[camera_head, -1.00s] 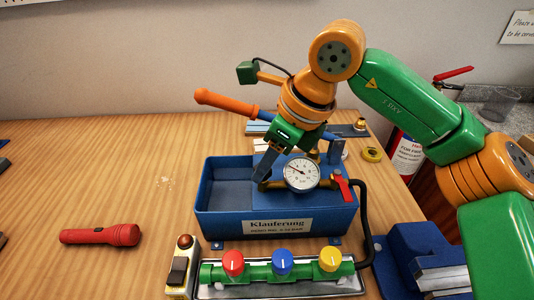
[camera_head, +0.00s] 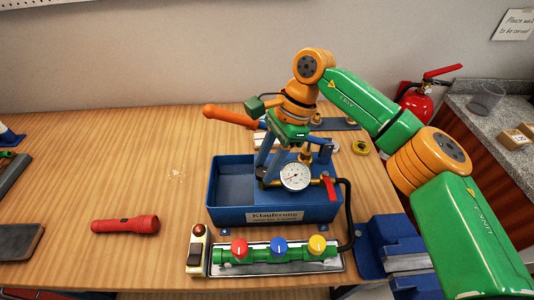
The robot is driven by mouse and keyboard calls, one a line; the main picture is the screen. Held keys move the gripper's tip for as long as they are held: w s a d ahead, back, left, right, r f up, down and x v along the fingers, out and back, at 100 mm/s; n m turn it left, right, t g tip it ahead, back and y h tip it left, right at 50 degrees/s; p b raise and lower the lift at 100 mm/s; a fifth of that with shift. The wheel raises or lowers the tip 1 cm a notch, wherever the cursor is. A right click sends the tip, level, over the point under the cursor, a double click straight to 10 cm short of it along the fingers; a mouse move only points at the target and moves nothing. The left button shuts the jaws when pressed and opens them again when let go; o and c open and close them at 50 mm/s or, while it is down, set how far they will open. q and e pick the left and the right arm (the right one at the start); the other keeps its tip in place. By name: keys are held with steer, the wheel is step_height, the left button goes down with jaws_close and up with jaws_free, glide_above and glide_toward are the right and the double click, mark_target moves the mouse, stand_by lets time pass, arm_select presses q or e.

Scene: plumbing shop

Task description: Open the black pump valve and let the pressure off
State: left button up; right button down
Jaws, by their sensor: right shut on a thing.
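The blue test pump (camera_head: 228,213) stands on the bench, with a trough, a "Klauferung" label and a lever with an orange handle (camera_head: 230,116). Its round white gauge (camera_head: 295,177) faces me; the needle is too small to read surely. A red valve lever (camera_head: 330,189) sits right of the gauge. My right gripper (camera_head: 267,174) points down from above, its fingers at the brass fitting just left of the gauge. It is shut on the black pump valve, which the fingers mostly hide. My left gripper is out of view.
A manifold with red, blue and yellow knobs (camera_head: 279,246) lies in front of the pump, beside a switch box (camera_head: 197,250). A black hose (camera_head: 348,215) runs down the pump's right side. A red torch (camera_head: 125,225) lies left. A blue vise (camera_head: 392,248) stands right.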

steer(key=shift+n+g+p, duration=0.4)
steer(key=shift+n+p, duration=0.35)
steer(key=shift+n, duration=0.35)
steer(key=shift+h, duration=0.3)
steer(key=c, duration=0.5)
jaws_free()
steer(key=shift+a, duration=0.1)
